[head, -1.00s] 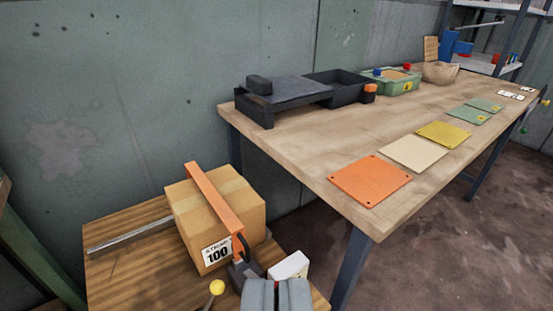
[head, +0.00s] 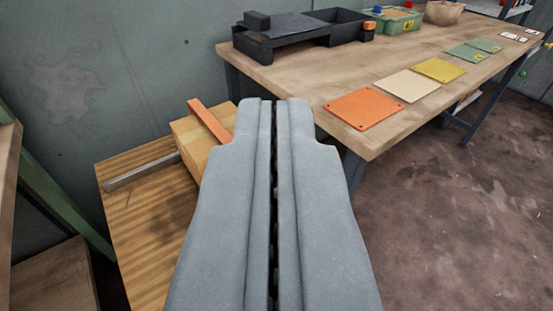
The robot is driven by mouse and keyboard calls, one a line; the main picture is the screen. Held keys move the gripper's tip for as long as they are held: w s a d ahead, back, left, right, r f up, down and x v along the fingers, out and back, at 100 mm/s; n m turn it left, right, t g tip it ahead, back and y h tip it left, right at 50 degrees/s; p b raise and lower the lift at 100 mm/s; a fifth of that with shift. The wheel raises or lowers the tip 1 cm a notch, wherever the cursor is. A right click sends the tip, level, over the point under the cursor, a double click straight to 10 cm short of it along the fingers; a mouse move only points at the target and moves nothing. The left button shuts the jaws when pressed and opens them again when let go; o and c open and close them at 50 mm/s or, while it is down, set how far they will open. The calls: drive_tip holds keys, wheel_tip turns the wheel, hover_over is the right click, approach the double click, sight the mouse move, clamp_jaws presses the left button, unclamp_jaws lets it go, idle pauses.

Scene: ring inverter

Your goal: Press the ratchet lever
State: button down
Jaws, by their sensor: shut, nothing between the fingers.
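My gripper (head: 275,104) is large in the middle of the view, shut and empty, its two grey fingers side by side and pointing away from me. A cardboard box (head: 190,145) stands on the low wooden table beyond and left of it, mostly covered by my gripper. An orange strap or bar (head: 209,121) runs over the top of the box. No ratchet lever shows now; the strap's near end and anything beside it are hidden behind my gripper. I cannot tell whether my gripper touches anything there.
The low wooden table (head: 137,225) bears a metal rail (head: 140,172). A higher workbench (head: 300,80) on the right holds a black tray unit (head: 290,35), an orange plate (head: 364,109) and several other plates. Open floor (head: 450,220) lies at right.

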drive_tip(key=w+f+n+g, duration=0.3)
drive_tip(key=w+f+g, duration=0.5)
drive_tip(key=w, duration=0.5)
drive_tip(key=w+f+n+g, duration=0.4)
drive_tip(key=w+f+g, duration=0.4)
drive_tip(key=w+f, duration=0.3)
drive_tip(key=shift+w+a+f+g, duration=0.25)
drive_tip(key=shift+w+f+g, duration=0.05)
drive_tip(key=shift+w, duration=0.95)
drive_tip(key=shift+f, duration=0.15)
drive_tip(key=f, duration=1.2)
drive_tip(key=shift+s+d, duration=0.2)
drive_tip(key=shift+s, duration=0.1)
drive_tip(key=shift+s+d+f, duration=0.2)
drive_tip(key=shift+s+f, duration=0.05)
drive_tip(key=shift+f, duration=0.35)
